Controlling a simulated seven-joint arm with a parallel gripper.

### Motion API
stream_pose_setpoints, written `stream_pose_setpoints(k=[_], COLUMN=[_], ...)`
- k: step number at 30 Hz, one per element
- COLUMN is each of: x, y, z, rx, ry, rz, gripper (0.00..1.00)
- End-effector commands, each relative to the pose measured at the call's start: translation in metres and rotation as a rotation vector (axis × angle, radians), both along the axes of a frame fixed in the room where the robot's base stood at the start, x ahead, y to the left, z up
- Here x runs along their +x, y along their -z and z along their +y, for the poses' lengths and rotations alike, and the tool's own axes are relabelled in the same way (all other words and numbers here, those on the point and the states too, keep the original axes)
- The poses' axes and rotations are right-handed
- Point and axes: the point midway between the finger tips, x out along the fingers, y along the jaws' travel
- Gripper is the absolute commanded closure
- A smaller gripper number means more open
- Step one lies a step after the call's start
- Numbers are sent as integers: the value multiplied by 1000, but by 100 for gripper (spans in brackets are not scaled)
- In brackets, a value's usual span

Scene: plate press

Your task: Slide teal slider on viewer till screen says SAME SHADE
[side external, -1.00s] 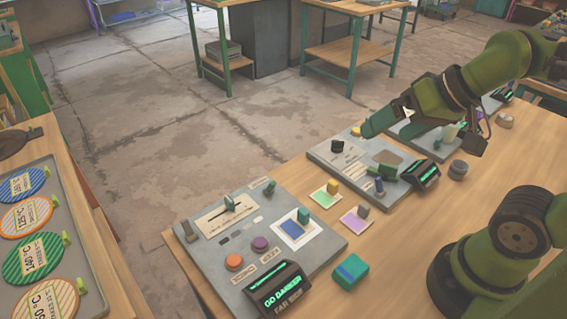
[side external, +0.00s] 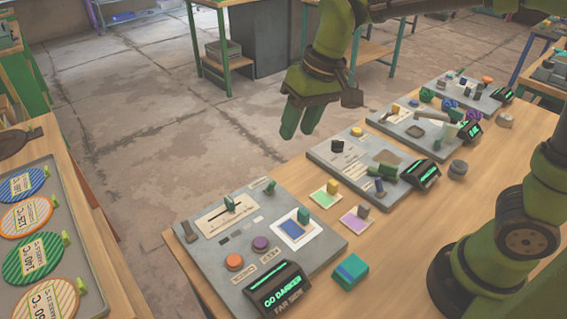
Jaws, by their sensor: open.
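The viewer (side external: 205,255) is the grey panel at the front of the table. Its teal slider (side external: 230,204) stands upright near the middle of a slot in a cream plate (side external: 213,219). The viewer's screen (side external: 278,290) reads "GO DARKER" in green, with "FAR SIDE" below it. A blue swatch in a white frame (side external: 292,232) lies on the panel, with a teal block (side external: 303,215) at its edge. My gripper (side external: 300,122) is open and empty, pointing down in the air, up and to the right of the slider in the picture and clear of it.
An orange button (side external: 234,261) and a purple button (side external: 260,243) sit on the viewer. A teal-and-blue block (side external: 350,271) and two swatch cards (side external: 325,197) lie beside it. More grey panels (side external: 345,165) stand farther along the table. A tray of round plates (side external: 72,185) is at left.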

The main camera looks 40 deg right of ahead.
Motion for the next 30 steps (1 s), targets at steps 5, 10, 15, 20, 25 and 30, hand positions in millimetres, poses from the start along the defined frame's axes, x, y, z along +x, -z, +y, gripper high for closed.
stream_pose_setpoints(k=[5,10,15,20,25,30], x=[51,85,102,101,99,98], y=[25,47,42,27,44,78], z=[52,97,114,113,113,112], rx=[-82,-160,-191,-192,-192,-192], ry=[-80,-117,-101,-74,-74,-75], rz=[105,172,189,203,213,215], gripper=[60,60,60,60,60,60])
